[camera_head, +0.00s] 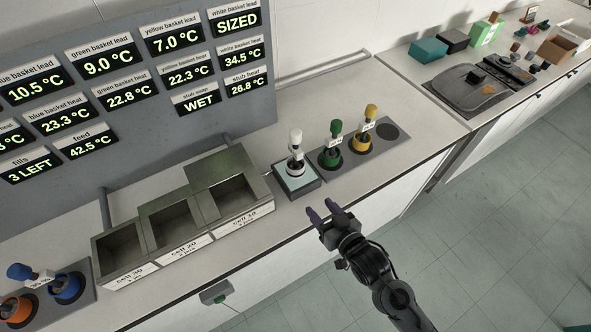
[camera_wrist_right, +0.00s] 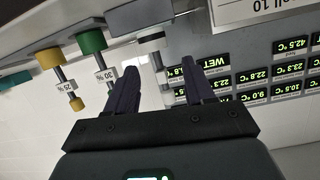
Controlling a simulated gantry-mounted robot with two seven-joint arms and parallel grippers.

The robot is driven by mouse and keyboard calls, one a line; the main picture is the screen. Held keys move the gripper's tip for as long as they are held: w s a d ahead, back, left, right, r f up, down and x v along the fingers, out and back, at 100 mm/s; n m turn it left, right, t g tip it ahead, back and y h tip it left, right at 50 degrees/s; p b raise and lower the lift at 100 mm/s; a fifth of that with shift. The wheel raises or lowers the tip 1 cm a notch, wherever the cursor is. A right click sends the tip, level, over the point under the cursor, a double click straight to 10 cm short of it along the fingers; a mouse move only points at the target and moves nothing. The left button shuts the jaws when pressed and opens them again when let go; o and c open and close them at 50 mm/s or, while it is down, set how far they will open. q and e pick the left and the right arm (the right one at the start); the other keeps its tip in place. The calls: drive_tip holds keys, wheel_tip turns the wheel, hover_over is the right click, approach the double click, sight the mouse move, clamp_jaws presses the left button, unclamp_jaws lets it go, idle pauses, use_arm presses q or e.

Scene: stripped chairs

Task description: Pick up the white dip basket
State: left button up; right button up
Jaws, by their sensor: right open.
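The white dip basket (camera_head: 296,143) stands upright on a square pad with a pale top (camera_head: 294,178), between the metal cells and the green basket. My left gripper is not in view.
The green basket (camera_head: 334,138) and yellow basket (camera_head: 369,118) stand close on the right in a grey holder (camera_head: 404,126) with an empty round spot. Metal cells (camera_head: 232,160) stand on the left. The blue basket (camera_head: 22,272) is at the far left. A display panel (camera_head: 222,108) rises behind.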

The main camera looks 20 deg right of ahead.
sight(301, 156)
drive_tip(key=w+r+t+b, duration=0.1)
drive_tip(key=w, duration=0.2)
drive_tip(key=w+r+n+t+b, duration=0.1)
drive_tip(key=w+r, duration=0.1)
drive_tip(key=w, duration=0.2)
drive_tip(key=w+d+r+t+b, duration=0.1)
drive_tip(key=w, duration=0.2)
drive_tip(key=shift+w+r+y, duration=0.15)
drive_tip(key=shift+r+y, duration=0.1)
drive_tip(key=shift+y, duration=0.15)
drive_tip(key=w, duration=0.4)
drive_tip(key=shift+w+a+r, duration=0.2)
drive_tip(key=shift+a, duration=0.15)
drive_tip(key=shift+w+a, duration=0.15)
drive_tip(key=shift+w, duration=0.4)
drive_tip(key=shift+w+a, duration=0.25)
drive_tip(key=shift+w, duration=0.9)
drive_tip(key=shift+w+a, duration=0.25)
drive_tip(key=shift+w, duration=0.85)
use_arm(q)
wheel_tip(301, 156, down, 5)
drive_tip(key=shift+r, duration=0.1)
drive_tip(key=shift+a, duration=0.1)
use_arm(e)
drive_tip(key=c, duration=0.4)
clamp_jaws()
